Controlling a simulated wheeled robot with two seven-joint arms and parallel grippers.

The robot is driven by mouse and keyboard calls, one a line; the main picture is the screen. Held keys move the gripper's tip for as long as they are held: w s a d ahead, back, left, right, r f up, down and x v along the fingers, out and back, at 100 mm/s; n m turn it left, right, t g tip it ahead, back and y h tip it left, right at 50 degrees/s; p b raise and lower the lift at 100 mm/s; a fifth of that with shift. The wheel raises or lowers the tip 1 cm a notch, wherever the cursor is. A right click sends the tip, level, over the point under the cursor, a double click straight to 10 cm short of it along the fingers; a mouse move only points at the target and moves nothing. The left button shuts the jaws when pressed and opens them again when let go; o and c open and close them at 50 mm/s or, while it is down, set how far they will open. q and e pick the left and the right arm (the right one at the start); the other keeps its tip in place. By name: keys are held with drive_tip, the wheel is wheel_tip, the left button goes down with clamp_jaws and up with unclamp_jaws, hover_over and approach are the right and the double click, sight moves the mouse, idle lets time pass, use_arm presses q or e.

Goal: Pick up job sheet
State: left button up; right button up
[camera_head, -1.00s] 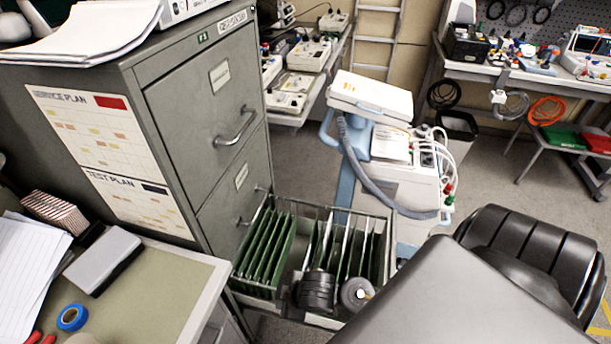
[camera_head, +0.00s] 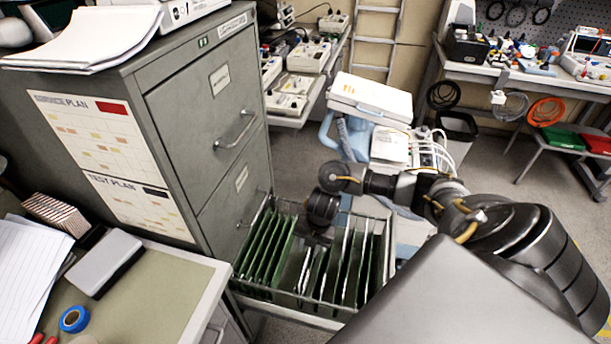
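White sheets stand on edge between green hanging folders (camera_head: 265,245) in the open lower drawer (camera_head: 290,297) of the grey filing cabinet. I cannot tell which of them is the job sheet. My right gripper (camera_head: 316,243) points down over the middle of the drawer. Its fingertips are small, dark and partly hidden by the wrist above them. A narrow white sheet edge (camera_head: 307,268) shows just below the fingers. I cannot tell whether they grip it. My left gripper is not in view.
The cabinet (camera_head: 205,110) rises left of the drawer. A desk (camera_head: 150,290) with papers, a grey box and blue tape (camera_head: 74,319) is at front left. A wheeled pump cart (camera_head: 385,140) stands behind the drawer, close to my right arm.

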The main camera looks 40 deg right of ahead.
hover_over(305, 266)
drive_tip(key=shift+f, duration=2.65)
drive_tip(key=shift+d+f, duration=0.2)
drive_tip(key=shift+f, duration=1.1)
drive_tip(key=shift+d+f, duration=0.15)
drive_tip(key=shift+f, duration=1.15)
clamp_jaws()
